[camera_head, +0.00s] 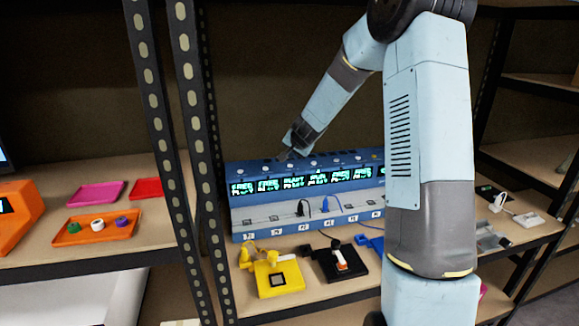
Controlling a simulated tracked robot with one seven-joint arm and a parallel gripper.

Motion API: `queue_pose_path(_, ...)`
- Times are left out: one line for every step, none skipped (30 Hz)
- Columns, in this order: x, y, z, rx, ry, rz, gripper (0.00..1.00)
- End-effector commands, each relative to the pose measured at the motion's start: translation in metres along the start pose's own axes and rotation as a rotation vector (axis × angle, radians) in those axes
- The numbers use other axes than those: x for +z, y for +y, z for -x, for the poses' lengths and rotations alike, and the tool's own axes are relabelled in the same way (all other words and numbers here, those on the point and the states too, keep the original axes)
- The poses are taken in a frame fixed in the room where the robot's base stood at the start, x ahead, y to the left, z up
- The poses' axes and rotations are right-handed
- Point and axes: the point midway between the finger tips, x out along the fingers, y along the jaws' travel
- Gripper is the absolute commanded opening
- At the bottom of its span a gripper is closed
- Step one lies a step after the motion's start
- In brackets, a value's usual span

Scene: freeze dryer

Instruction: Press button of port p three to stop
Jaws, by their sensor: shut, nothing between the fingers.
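A long blue device (310,233) stands on the middle shelf, with a row of small lit displays (301,182) along its front. Small round buttons (313,163) line its top, roughly one above each display. Ports with small labels (303,226) run along the lower front; I cannot read surely which one is P3. My gripper (285,156) is shut and empty. It points down at the top of the device, left of its middle, by the button row. Its tips are small, and I cannot tell whether they touch a button. My arm hides the device's right end.
Cables are plugged into ports near the middle. A yellow device (275,278) and a black one (337,263) stand in front. A dark perforated post (187,100) rises on the left. Beyond it lies an orange tray (80,232) with small coloured rings.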

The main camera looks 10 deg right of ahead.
Motion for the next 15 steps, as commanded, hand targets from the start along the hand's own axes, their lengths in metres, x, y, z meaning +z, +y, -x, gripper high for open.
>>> queue_pose_path(-0.002, -0.004, 0.004, -0.002, 0.001, 0.002, 0.00)
queue_pose_path(-0.004, -0.005, 0.005, -0.002, 0.003, 0.002, 0.00)
queue_pose_path(-0.005, -0.007, 0.008, -0.002, 0.002, 0.002, 0.00)
queue_pose_path(-0.006, -0.008, 0.009, -0.002, 0.001, 0.003, 0.00)
queue_pose_path(-0.007, -0.009, 0.011, -0.002, 0.002, 0.002, 0.00)
queue_pose_path(-0.009, -0.011, 0.013, -0.002, 0.002, 0.002, 0.00)
queue_pose_path(-0.010, -0.012, 0.014, -0.002, 0.001, 0.002, 0.00)
queue_pose_path(-0.011, -0.013, 0.016, -0.002, 0.001, 0.002, 0.00)
queue_pose_path(-0.013, -0.015, 0.019, -0.002, 0.002, 0.003, 0.00)
queue_pose_path(-0.015, -0.016, 0.021, -0.002, 0.002, 0.002, 0.00)
queue_pose_path(-0.015, -0.018, 0.022, -0.003, 0.001, 0.003, 0.00)
queue_pose_path(-0.017, -0.018, 0.024, -0.002, 0.001, 0.002, 0.00)
queue_pose_path(-0.018, -0.020, 0.025, -0.002, 0.001, 0.002, 0.00)
queue_pose_path(-0.019, -0.021, 0.027, -0.002, 0.001, 0.002, 0.00)
queue_pose_path(-0.020, -0.022, 0.029, -0.002, 0.000, 0.002, 0.00)
